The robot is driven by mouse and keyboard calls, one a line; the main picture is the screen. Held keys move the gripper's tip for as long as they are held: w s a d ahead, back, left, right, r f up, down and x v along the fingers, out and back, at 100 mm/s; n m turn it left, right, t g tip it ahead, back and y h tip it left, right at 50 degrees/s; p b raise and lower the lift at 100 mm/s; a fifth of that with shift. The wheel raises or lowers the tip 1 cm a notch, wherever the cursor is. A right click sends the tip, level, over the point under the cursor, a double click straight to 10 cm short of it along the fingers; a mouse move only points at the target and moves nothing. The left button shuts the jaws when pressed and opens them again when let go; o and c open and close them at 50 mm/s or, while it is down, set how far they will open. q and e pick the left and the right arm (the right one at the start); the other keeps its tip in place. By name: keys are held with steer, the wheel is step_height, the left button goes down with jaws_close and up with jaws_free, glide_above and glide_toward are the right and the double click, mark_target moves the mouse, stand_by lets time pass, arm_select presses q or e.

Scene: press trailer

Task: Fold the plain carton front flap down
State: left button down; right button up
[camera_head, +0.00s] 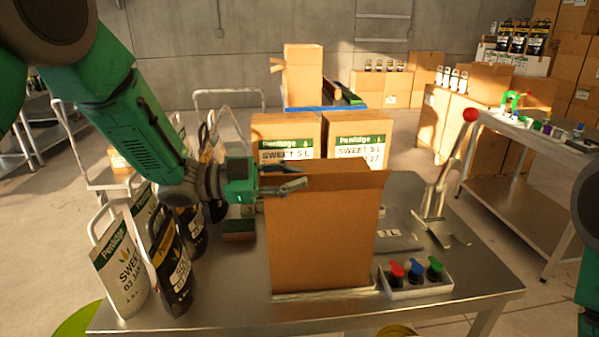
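The plain brown carton (322,240) stands upright on the metal table, near the middle of the head view. A flap (345,178) stands up along its top and flares out past the right side; I cannot tell clearly which flap it is. My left gripper (294,177) is at the carton's top left corner, its fingers pointing right over the top edge. It looks close to the flap, but contact is unclear, and so is how far the fingers are apart. My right gripper is out of view; only part of that arm shows at the right edge.
Printed bags (120,262) stand left of the carton, below my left arm. Two labelled cartons (357,134) stand behind it. A white tray (416,290) with coloured-top bottles sits at its front right. A press with a red-knobbed lever (440,185) stands at right. The front table edge is clear.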

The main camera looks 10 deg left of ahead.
arm_select(q)
steer(key=shift+w+a+n+p, duration=0.2)
steer(key=shift+n+p, duration=0.25)
steer(key=shift+n, duration=0.15)
steer(key=shift+w+a+n+p, duration=0.2)
steer(key=shift+n+p, duration=0.25)
steer(key=shift+n, duration=0.15)
steer(key=shift+w, duration=0.1)
steer(key=shift+n, duration=0.3)
steer(key=c, duration=1.8)
jaws_free()
steer(key=shift+w+a, duration=0.2)
steer(key=shift+a, duration=0.05)
steer(key=shift+s+a+r, duration=0.1)
steer(key=shift+a, duration=0.05)
steer(key=shift+s+a, duration=0.1)
steer(key=shift+a, duration=0.2)
steer(key=shift+v, duration=5.35)
